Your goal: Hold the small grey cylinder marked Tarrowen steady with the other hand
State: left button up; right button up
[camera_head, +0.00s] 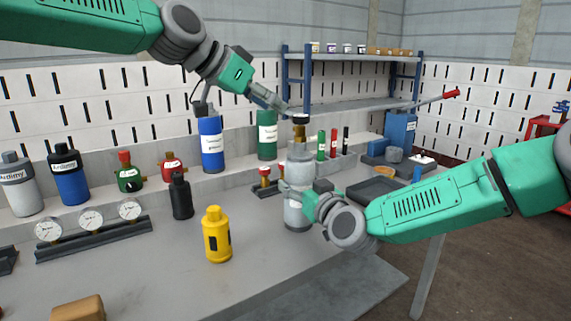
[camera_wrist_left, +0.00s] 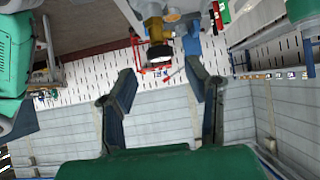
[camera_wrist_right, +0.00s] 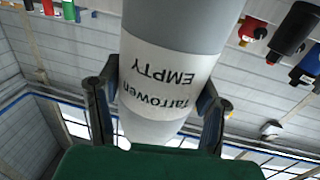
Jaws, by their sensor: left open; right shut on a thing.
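The small grey cylinder (camera_head: 300,165) stands upright on the workbench, with a brass valve (camera_head: 299,130) and a black top. In the right wrist view its label (camera_wrist_right: 165,75) reads "Tarrowen EMPTY", upside down. My right gripper (camera_head: 299,190) is shut on the cylinder's body, one finger on each side of it; the fingers also show in the right wrist view (camera_wrist_right: 160,92). My left gripper (camera_head: 282,106) is open and empty beside the valve's top. In the left wrist view the valve (camera_wrist_left: 156,32) appears beyond and between the open fingers (camera_wrist_left: 163,88).
A yellow cylinder (camera_head: 217,236) and a black bottle (camera_head: 181,197) stand left of the grey cylinder. Pressure gauges (camera_head: 91,219) lie farther left. Blue (camera_head: 211,145) and green (camera_head: 267,140) cylinders stand behind. A dark tray (camera_head: 372,190) is at right. The bench's front middle is clear.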

pick_arm(q)
jog(key=d+f+t, duration=0.1)
jog(key=d+f+n+t, duration=0.1)
jog(key=d+f+t, duration=0.1)
jog(key=f, duration=0.1)
jog(key=shift+s+f+n+t, duration=0.1)
jog(key=shift+s+n+t, duration=0.15)
jog(key=shift+n+t, duration=0.15)
jog(key=n+t, duration=0.3)
jog(key=t, duration=0.2)
send_near(298, 131)
jog(key=shift+t+y, duration=0.4)
jog(key=x, duration=1.1)
jog(key=shift+d+f, duration=0.1)
jog(key=shift+d, duration=0.25)
jog(key=c, duration=0.9)
grip_shut()
jog(key=shift+o, duration=1.9)
grip_release()
